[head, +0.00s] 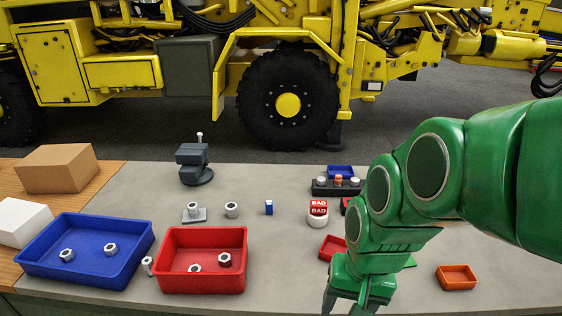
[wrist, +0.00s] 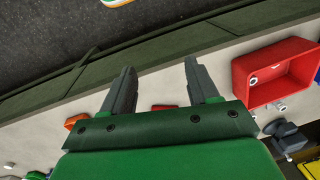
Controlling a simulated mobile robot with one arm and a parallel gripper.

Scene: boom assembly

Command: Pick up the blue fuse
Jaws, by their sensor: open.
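The blue fuse (head: 269,208) is a small upright blue block with a pale top, standing alone on the grey bench in the middle of the head view. I cannot make it out in the wrist view. My gripper (head: 350,306) is at the front of the bench, to the right of the fuse and nearer the camera, well apart from it. In the wrist view my gripper (wrist: 160,68) has its two fingers spread, with nothing between them.
A red tray (head: 201,233) and a blue tray (head: 50,272) hold nuts at the left. A grey vise (head: 194,165) stands behind. A white pot with red BAD labels (head: 318,210) is right of the fuse. A small orange tray (head: 456,277) sits at right. Bench around the fuse is clear.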

